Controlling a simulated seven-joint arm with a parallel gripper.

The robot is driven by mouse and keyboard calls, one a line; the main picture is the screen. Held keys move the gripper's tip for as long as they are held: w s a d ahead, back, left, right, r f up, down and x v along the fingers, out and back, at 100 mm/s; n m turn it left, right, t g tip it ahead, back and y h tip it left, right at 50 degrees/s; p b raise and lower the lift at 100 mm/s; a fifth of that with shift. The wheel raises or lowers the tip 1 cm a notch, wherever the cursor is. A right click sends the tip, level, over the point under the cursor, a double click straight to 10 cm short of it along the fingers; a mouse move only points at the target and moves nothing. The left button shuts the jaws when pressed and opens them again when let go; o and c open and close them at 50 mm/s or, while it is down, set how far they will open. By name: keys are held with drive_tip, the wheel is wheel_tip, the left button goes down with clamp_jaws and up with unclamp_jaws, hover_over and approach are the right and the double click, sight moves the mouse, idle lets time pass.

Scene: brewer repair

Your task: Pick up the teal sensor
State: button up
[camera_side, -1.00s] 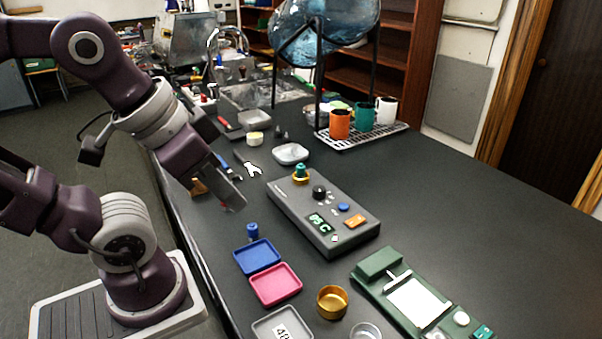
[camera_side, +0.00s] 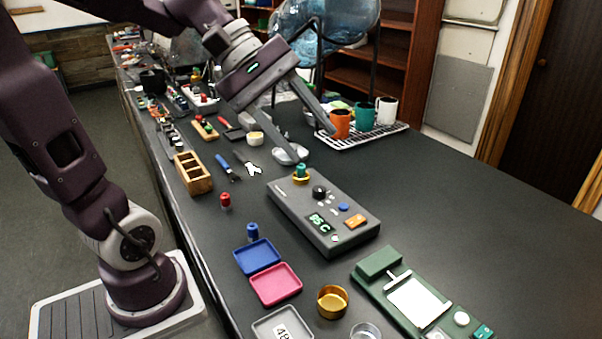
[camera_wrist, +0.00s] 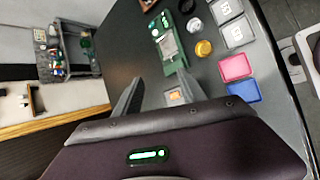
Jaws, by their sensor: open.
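The teal sensor (camera_side: 301,170) stands upright in a brass ring on top of the grey control box (camera_side: 338,232), at its far left end. My gripper (camera_side: 317,150) is open and empty, its fingers pointing down and to the right. The tip of its nearer finger appears just above and behind the sensor in the side view; I cannot tell the exact gap. In the wrist view, my gripper (camera_wrist: 160,77) has its fingers wide apart, and an orange button (camera_wrist: 176,97) of the control box shows near the right finger. The sensor is hidden in the wrist view.
A wire rack (camera_side: 365,137) with orange, teal and white mugs stands behind the gripper. A red part (camera_side: 225,200) and a blue part (camera_side: 253,232) stand to the left of the box. A blue tray (camera_side: 257,257), pink tray (camera_side: 275,284) and brass cup (camera_side: 332,302) lie in front.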

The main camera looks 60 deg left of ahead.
drive_tip(key=w+a+f+n+t+y, duration=0.1)
drive_tip(key=w+a+n+t, duration=0.35)
drive_tip(key=a+n, duration=0.6)
drive_tip(key=w+a+f+n+t+y, duration=0.1)
drive_tip(key=w+a+f+n+t, duration=0.15)
drive_tip(key=w+a+n, duration=0.75)
drive_tip(key=m, duration=0.3)
approach(310, 179)
drive_tip(key=shift+w+d+r, duration=0.75)
drive_tip(key=shift+w+d, duration=0.15)
drive_tip(key=shift+w, duration=0.05)
drive_tip(key=shift+w+f, duration=0.15)
drive_tip(key=shift+f, duration=0.15)
drive_tip(key=x, duration=0.7)
drive_tip(key=shift+w+a+r, duration=0.25)
drive_tip(key=shift+a+r, duration=0.1)
drive_tip(key=shift+r, duration=0.05)
drive_tip(key=shift+t, duration=0.3)
clamp_jaws()
